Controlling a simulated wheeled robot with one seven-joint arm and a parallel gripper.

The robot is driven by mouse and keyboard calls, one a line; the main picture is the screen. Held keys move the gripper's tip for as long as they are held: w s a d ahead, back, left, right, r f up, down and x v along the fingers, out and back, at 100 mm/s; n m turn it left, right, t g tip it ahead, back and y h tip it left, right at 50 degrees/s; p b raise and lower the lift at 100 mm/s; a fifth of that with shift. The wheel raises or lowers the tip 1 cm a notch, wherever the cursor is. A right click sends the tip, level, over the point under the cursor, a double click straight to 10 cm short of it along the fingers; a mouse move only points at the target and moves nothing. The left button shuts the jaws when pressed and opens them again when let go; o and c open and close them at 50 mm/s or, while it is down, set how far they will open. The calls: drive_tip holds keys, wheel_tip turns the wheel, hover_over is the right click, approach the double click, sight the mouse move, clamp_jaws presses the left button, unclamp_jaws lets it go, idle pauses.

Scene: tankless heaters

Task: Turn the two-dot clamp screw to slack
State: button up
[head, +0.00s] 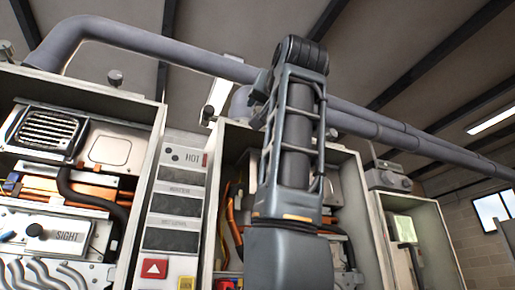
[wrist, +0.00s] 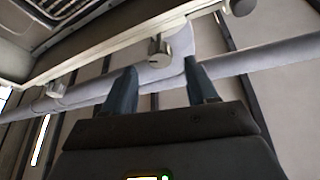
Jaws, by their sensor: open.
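The dots on the clamp screws cannot be made out, so I cannot tell which is the two-dot one. In the wrist view a grey metal screw knob (wrist: 158,47) stands at the cabinet edge, just beyond and between my fingertips. Similar knobs show to its left (wrist: 55,90) and right (wrist: 242,7). My gripper (wrist: 158,72) is open, with two dark fingers spread and nothing visibly held between them. In the head view a clamp knob (head: 116,78) stands on top of the left cabinet; my arm hides my gripper and much of the middle cabinet.
A thick grey pipe (head: 160,42) runs behind the cabinet tops. The left cabinet (head: 80,85) is open, with hoses and a SIGHT panel (head: 55,235). A HOT label panel (head: 183,158) stands between cabinets. A right cabinet (head: 437,240) has a valve-like fitting (head: 388,180) on top.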

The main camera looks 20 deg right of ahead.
sight(260, 110)
drive_tip(key=p+x, duration=0.2)
drive_tip(key=x, duration=0.3)
drive_tip(key=shift+w+r, duration=0.1)
drive_tip(key=shift+w+d+r, duration=0.1)
drive_tip(key=shift+w, duration=0.55)
drive_tip(key=shift+c, duration=0.4)
drive_tip(key=c, duration=0.9)
